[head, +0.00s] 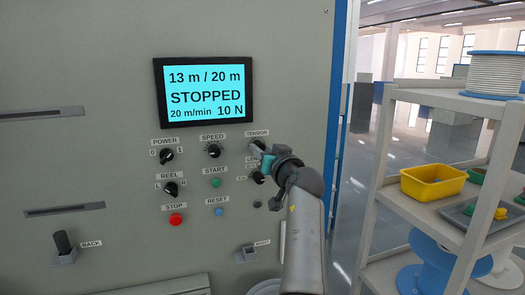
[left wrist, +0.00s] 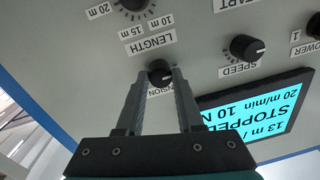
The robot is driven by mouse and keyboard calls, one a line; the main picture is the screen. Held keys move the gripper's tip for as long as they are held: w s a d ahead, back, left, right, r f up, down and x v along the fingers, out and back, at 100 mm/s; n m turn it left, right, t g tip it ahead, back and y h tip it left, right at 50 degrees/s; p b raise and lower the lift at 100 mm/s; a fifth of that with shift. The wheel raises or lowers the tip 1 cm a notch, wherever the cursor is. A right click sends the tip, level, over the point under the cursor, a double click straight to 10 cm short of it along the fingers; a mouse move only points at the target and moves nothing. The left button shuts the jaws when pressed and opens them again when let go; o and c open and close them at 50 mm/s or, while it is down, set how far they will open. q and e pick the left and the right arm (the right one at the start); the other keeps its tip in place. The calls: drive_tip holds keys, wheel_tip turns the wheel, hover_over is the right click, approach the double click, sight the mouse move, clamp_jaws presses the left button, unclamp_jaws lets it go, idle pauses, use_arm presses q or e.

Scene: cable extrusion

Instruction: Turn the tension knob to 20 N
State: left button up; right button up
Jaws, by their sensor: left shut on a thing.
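The tension knob (left wrist: 159,69) is a small black dial on the grey control panel, under the TENSION label (head: 257,133). In the head view my left gripper (head: 259,149) reaches up to it from the lower right and mostly covers it. In the left wrist view, which sees the panel upside down, the fingers (left wrist: 161,80) stand on either side of the knob and are shut on it. The knob's pointer and scale cannot be read. The display (head: 206,92) reads 13 m / 20 m, STOPPED, 20 m/min, 10 N. My right gripper is not in view.
The speed knob (head: 213,149) is left of the tension knob. The length knob (left wrist: 134,4) is just below it on the panel, close to my gripper. The green start (head: 215,183), blue reset (head: 219,212) and red stop (head: 176,219) buttons are lower left. A shelf (head: 450,103) stands at right.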

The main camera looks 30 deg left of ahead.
use_arm(q)
clamp_jaws()
drive_tip(key=shift+m, duration=0.3)
drive_tip(key=m+p, duration=0.2)
drive_tip(key=m, duration=0.2)
drive_tip(key=shift+r+m, duration=0.15)
drive_tip(key=shift+m, duration=0.15)
drive_tip(key=m+p, duration=0.2)
drive_tip(key=m, duration=0.2)
drive_tip(key=shift+t, duration=0.3)
drive_tip(key=shift+m+p, duration=0.7)
drive_tip(key=shift+m, duration=0.7)
drive_tip(key=o, duration=0.8)
unclamp_jaws()
drive_tip(key=shift+f, duration=0.2)
